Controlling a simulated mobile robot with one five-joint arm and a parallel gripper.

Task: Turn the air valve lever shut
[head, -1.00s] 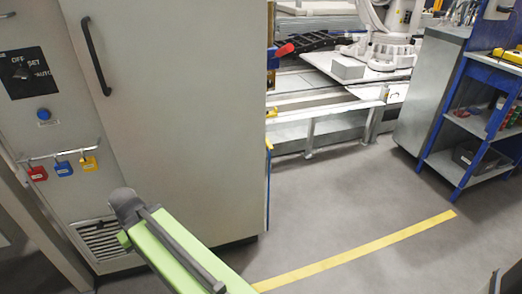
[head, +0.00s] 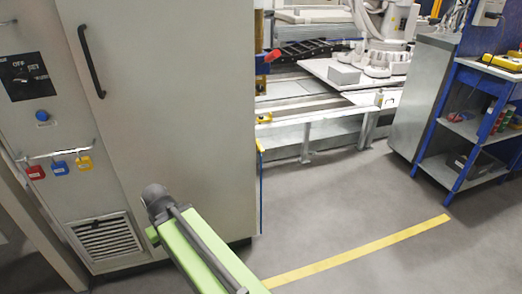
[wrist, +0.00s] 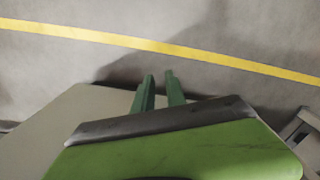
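A small red handle (head: 273,55) sticks out to the right of the tall cabinet's edge, at the far end, near a yellowish upright. It looks like the valve lever, but it is small and its valve body is mostly hidden by the cabinet, so I cannot tell for sure. My green arm shows at the bottom of the head view, well short of the handle. My gripper (wrist: 159,79) shows in the wrist view as two green fingers with a gap between them, empty, above the grey floor. The handle is not in the wrist view.
A tall grey cabinet (head: 160,110) with a black door handle fills the left, close beside my arm. Padlocks (head: 60,168) hang on its panel. A blue-framed shelf cart (head: 470,130) stands at right. Floor between is clear, with a yellow line (head: 370,247).

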